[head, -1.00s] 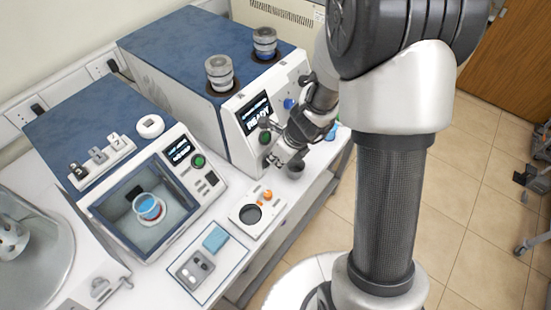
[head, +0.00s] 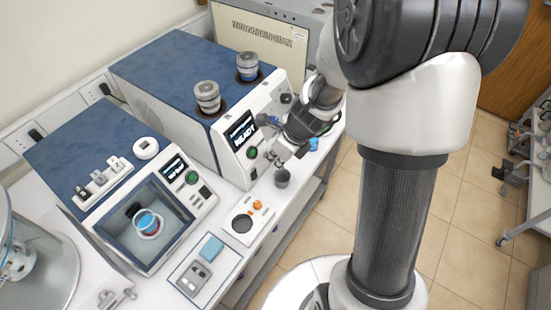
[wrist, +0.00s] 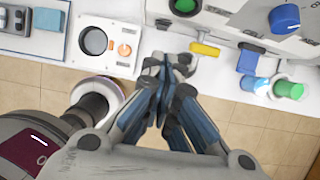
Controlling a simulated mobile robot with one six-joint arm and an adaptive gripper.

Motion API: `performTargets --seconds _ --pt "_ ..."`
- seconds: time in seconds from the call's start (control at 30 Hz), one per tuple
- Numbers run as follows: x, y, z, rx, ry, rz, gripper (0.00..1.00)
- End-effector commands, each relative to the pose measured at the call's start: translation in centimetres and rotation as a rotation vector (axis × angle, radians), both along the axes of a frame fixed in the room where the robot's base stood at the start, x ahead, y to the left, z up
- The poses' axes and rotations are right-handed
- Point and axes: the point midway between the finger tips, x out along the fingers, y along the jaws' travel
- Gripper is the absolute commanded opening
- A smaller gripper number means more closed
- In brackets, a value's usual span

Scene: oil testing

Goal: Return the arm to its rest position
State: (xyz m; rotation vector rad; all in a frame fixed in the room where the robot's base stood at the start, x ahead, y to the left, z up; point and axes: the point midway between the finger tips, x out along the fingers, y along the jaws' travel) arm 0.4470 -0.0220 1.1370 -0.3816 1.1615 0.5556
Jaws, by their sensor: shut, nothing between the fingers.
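My arm rises on the right of the head view and bends down over the bench. My gripper (head: 275,158) is in front of the larger blue-topped machine (head: 160,85), near its green button and above the bench front. In the wrist view my gripper (wrist: 163,72) has its fingers together with nothing between them.
A white device with an orange knob (head: 256,205) stands left of the gripper. A smaller machine with an open chamber (head: 135,238) is further left. The wrist view shows a yellow handle (wrist: 205,49), a blue block (wrist: 250,61) and a green-topped container (wrist: 289,90). Open floor lies beyond the bench edge.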

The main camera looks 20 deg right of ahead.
Motion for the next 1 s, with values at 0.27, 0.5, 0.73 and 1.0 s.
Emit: performTargets --seconds 0.27,0.5,0.73,1.0 --pt "0.0 0.0 0.0 0.000 0.000 0.000 0.00" --pt "-0.5 1.0 1.6 -0.042 -0.057 0.171 0.00" --pt "-5.1 4.2 6.4 -0.264 -0.248 0.860 0.00" --pt "-13.8 4.7 8.8 -0.636 -0.376 1.706 0.00"
